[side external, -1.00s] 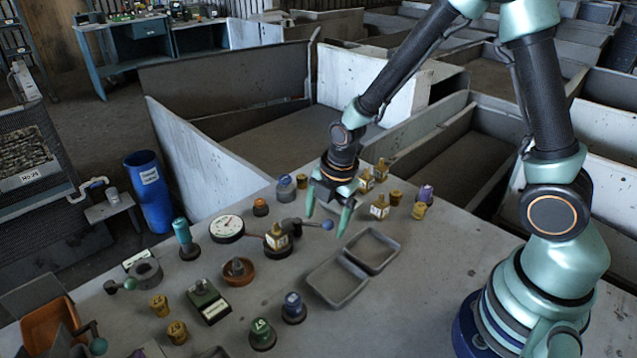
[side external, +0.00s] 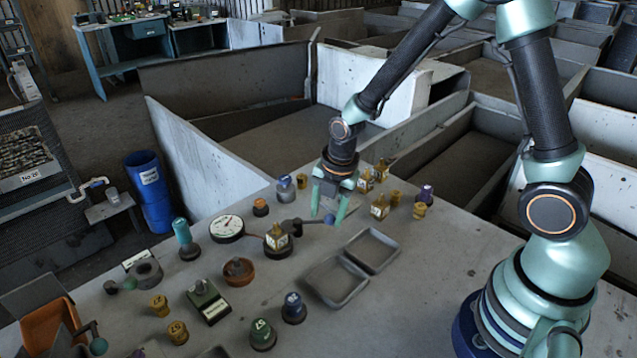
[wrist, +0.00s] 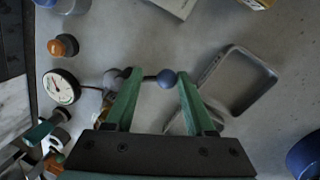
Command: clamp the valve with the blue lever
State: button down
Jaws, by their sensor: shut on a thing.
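The valve (side external: 277,239) has a brass body with a pale label on a dark round base, and stands on the table left of my gripper. Its grey lever arm (side external: 303,221) reaches right and ends in a blue ball knob (side external: 330,219). My gripper (side external: 327,218) points down and is shut on the blue lever at its knob. In the wrist view the blue knob (wrist: 167,78) lies between the two green fingers, nearer the right one. The valve body is partly hidden behind the left finger there.
A grey two-part tray (side external: 340,281) lies in front and right of my gripper. A white-faced dial gauge (side external: 227,227) and an orange-brown bowl (side external: 239,280) are left of the valve. Brass pieces (side external: 380,207) stand behind right. The table's front right is clear.

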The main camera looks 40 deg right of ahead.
jog(key=shift+s+a+f+n, duration=0.1)
jog(key=shift+f+n, duration=0.05)
jog(key=shift+n, duration=0.15)
jog(key=shift+c, duration=1.2)
grip_release()
jog(key=shift+r, duration=0.2)
jog(key=shift+r, duration=0.3)
notch_tip(320, 180, up, 11)
jog(key=s, duration=0.2)
jog(key=shift+o, duration=0.2)
